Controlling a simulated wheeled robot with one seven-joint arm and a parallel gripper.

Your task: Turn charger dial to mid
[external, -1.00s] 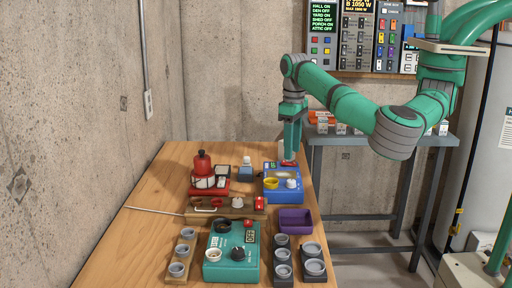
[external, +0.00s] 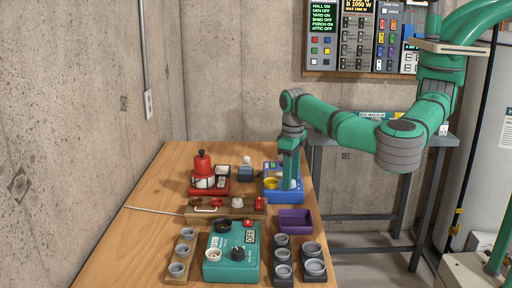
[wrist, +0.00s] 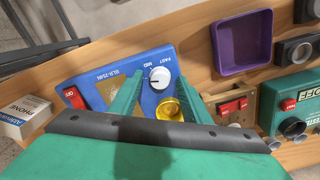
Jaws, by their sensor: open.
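The blue charger box (external: 271,196) stands at the right edge of the wooden bench, and in the wrist view (wrist: 150,60) it carries FAST and MID labels. Its white dial (wrist: 159,77) sits by these labels, next to a yellow cup-like part (wrist: 168,109). I cannot tell exactly where the dial's mark points. A red OFF switch (wrist: 74,97) is at the box's other end. My gripper (wrist: 160,80) is open and empty, with one finger on each side of the dial. In the external view my gripper (external: 289,178) points down over the box and hides the dial.
A purple tray (external: 295,220) stands in front of the charger. A teal box with a black dial (external: 238,253), a wooden board with red switches (external: 226,206) and a red device (external: 203,175) are nearby. A small white carton (wrist: 22,118) lies near the charger's end.

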